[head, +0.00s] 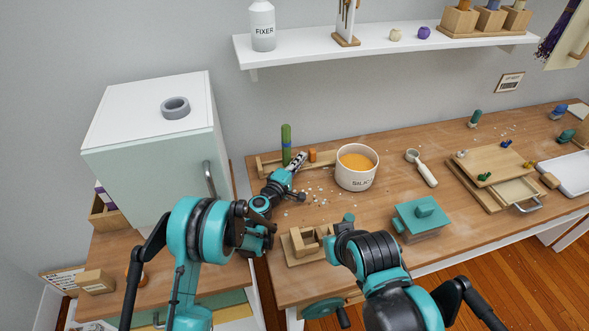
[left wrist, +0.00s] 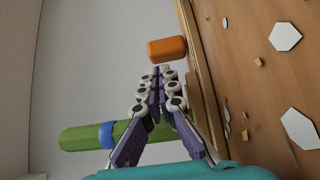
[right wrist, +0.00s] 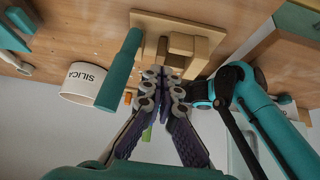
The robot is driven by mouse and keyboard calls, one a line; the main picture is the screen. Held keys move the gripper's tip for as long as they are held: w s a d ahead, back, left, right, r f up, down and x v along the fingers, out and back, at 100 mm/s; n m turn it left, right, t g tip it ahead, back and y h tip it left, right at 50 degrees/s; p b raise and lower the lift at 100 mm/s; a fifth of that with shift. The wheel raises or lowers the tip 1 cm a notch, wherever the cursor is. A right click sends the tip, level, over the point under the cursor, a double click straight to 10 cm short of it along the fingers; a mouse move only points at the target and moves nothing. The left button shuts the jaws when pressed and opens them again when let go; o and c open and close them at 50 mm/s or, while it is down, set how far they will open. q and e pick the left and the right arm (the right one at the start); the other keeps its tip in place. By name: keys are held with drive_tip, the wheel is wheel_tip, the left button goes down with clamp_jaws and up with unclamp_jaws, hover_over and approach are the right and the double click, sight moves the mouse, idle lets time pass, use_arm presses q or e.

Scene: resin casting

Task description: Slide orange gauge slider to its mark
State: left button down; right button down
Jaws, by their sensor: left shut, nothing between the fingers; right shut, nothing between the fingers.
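The orange slider (head: 312,155) is a small orange block on the wooden gauge rail (head: 268,167) at the back of the bench. In the left wrist view the orange slider (left wrist: 167,48) is just beyond my left gripper's fingertips (left wrist: 160,72), with a small apparent gap. My left gripper (head: 299,159) is shut and empty. A green post with a blue band (head: 286,144) stands left of the slider; it also shows behind the fingers in the left wrist view (left wrist: 85,138). My right gripper (right wrist: 165,72) is shut and empty, near a wooden holder (right wrist: 183,48). I cannot make out the target mark.
A SILICA tub (head: 356,179) of orange powder stands right of the slider. Pale chips are scattered in front of the rail. The wooden holder (head: 302,245), a teal-lidded box (head: 421,219) and a scoop (head: 421,168) are on the bench. A cabinet (head: 150,150) stands left.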

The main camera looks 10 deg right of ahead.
sight(312, 155)
use_arm(q)
drive_tip(key=shift+w+d, duration=0.35)
drive_tip(key=shift+w, duration=0.1)
drive_tip(key=shift+d, duration=0.75)
